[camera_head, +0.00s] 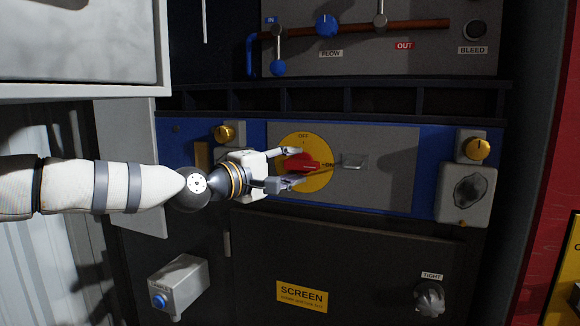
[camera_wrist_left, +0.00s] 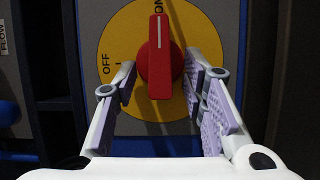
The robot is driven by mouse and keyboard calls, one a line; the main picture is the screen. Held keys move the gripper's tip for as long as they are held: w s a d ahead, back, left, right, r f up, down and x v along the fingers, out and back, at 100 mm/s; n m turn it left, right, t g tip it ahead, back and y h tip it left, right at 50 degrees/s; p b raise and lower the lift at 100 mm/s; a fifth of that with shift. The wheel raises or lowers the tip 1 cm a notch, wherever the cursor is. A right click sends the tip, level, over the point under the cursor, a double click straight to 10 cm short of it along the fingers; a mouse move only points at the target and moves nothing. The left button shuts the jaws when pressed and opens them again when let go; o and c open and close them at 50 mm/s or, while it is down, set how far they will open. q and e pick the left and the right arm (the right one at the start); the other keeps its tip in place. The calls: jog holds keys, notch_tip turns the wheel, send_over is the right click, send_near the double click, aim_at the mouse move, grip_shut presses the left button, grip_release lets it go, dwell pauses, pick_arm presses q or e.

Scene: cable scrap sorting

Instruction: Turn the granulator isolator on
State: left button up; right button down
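The granulator isolator is a red handle (camera_head: 306,161) on a round yellow disc (camera_head: 311,183), set in a grey panel. In the left wrist view the red handle (camera_wrist_left: 160,68) carries a white line that points at the ON mark; the OFF mark is to its left. My left gripper (camera_head: 295,167) comes in from the left in front of the disc. In the left wrist view its fingers (camera_wrist_left: 160,84) are open, one on each side of the handle, with gaps visible. My right gripper is not in view.
Yellow knobs (camera_head: 223,133) (camera_head: 478,148) flank the panel. Above are pipes with a blue valve knob (camera_head: 326,25). Below is the dark SCREEN door (camera_head: 350,265) with a TIGHT knob (camera_head: 429,298).

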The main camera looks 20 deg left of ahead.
pick_arm(q)
jog(key=v, duration=1.2)
